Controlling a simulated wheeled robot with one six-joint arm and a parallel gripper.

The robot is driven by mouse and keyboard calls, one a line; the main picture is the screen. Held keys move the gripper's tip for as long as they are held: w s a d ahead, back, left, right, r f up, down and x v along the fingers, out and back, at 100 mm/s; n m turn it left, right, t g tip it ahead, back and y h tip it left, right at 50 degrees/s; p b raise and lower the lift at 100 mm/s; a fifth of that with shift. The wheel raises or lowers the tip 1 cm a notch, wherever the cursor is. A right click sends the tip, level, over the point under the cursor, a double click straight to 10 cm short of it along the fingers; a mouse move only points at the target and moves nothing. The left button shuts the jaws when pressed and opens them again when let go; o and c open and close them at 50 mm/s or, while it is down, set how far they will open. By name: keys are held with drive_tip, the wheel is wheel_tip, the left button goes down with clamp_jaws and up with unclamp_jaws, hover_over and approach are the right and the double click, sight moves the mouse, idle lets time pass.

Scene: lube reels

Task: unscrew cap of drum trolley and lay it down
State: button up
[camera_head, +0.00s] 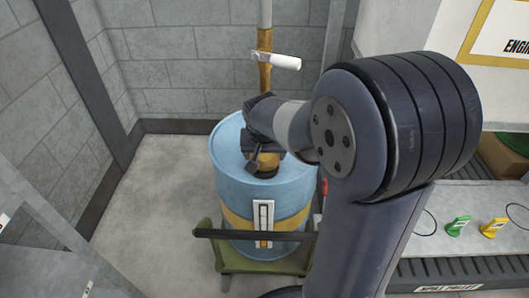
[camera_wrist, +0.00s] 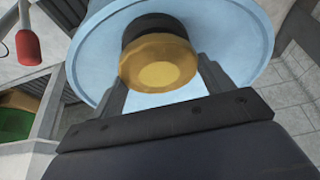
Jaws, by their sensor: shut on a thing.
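The drum trolley carries a blue drum (camera_head: 230,180) with a yellow band, standing on a green trolley base (camera_head: 238,262). The drum top also shows in the wrist view (camera_wrist: 245,40). A gold-yellow cap (camera_wrist: 158,62) sits at a dark neck (camera_wrist: 150,25) on the drum top. My gripper (camera_head: 262,157) is above the front part of the drum top, shut on the cap with one finger on each side. The cap appears in line with the neck; I cannot tell whether its thread is engaged. My wrist partly hides the cap in the head view.
A brass pipe with a white handle (camera_head: 280,61) rises behind the drum. At right, a grey counter (camera_head: 425,245) carries a green tag (camera_head: 458,225) and a yellow tag (camera_head: 493,227). Block walls stand behind and left. Bare floor (camera_head: 160,200) lies left of the drum.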

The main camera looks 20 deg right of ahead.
drive_tip(key=shift+r+n+y+p, duration=0.1)
drive_tip(key=shift+n+y+p, duration=0.3)
drive_tip(key=shift+n+p, duration=0.5)
drive_tip(key=shift+f+n+y, duration=0.2)
drive_tip(key=shift+n+y, duration=0.4)
drive_tip(key=shift+n, duration=1)
drive_tip(key=n+b, duration=0.1)
drive_tip(key=n+y+b, duration=0.1)
drive_tip(key=n, duration=0.1)
drive_tip(key=shift+d+f, duration=0.15)
drive_tip(key=shift+f, duration=0.05)
drive_tip(key=shift+r+n+g+y+b, duration=0.15)
drive_tip(key=shift+n+g+y+b, duration=0.25)
drive_tip(key=shift+n, duration=0.7)
